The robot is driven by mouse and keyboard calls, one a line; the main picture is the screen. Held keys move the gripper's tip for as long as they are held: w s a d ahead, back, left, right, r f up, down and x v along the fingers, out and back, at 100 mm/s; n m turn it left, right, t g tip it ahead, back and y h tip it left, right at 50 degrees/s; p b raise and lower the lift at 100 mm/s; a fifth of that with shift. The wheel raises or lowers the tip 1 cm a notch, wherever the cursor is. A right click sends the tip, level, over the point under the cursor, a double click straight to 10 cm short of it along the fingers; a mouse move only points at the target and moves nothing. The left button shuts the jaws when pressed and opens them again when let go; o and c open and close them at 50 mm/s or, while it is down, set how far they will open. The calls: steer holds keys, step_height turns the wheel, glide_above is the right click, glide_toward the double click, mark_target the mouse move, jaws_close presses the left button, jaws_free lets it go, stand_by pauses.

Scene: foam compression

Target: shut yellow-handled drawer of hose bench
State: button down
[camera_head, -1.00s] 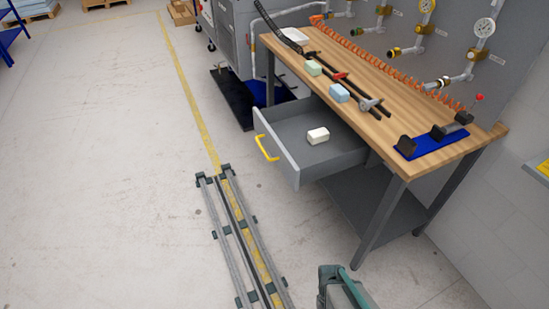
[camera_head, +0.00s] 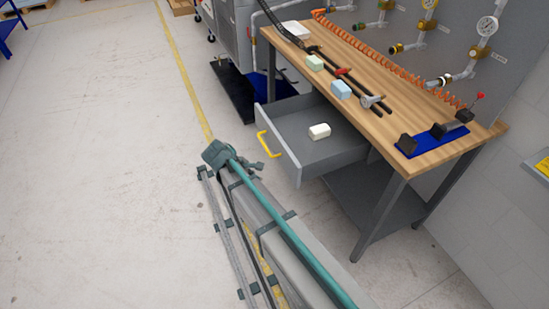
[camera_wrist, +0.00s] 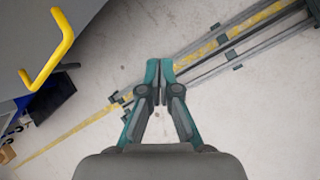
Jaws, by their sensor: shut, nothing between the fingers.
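The grey drawer (camera_head: 283,153) of the wood-topped hose bench (camera_head: 385,95) is pulled out. Its yellow handle (camera_head: 268,145) is on the front panel, and a white block (camera_head: 319,131) lies inside. In the wrist view, the yellow handle (camera_wrist: 52,50) and part of the grey drawer front (camera_wrist: 25,30) fill the upper left. My gripper (camera_wrist: 158,72) is shut and empty, its fingertips pointing over the floor, to the right of the handle and apart from it. In the head view, my arm reaches up from the bottom to beside the handle; the fingers are hard to make out there.
My rail lies on the floor along a yellow line (camera_head: 180,65). The benchtop holds green and blue blocks (camera_head: 340,89), black rods, an orange coiled hose (camera_head: 380,58) and a blue fixture (camera_head: 425,141). The floor (camera_head: 90,150) at left is clear.

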step_height(320, 180, up, 5)
steer(key=w+a+n, duration=0.2)
steer(key=w+a, duration=0.1)
steer(key=n+t+h+p, duration=0.1)
steer(key=n+h+p, duration=0.2)
steer(key=n+p, duration=0.15)
glide_toward(285, 162)
steer(key=a+f+x, duration=0.1)
steer(key=x, duration=0.4)
steer(key=shift+w+d+n, duration=0.15)
steer(key=shift+d+n, duration=0.05)
steer(key=shift+d, duration=0.25)
steer(key=shift+w+d+n, duration=0.15)
steer(key=shift+d, duration=0.3)
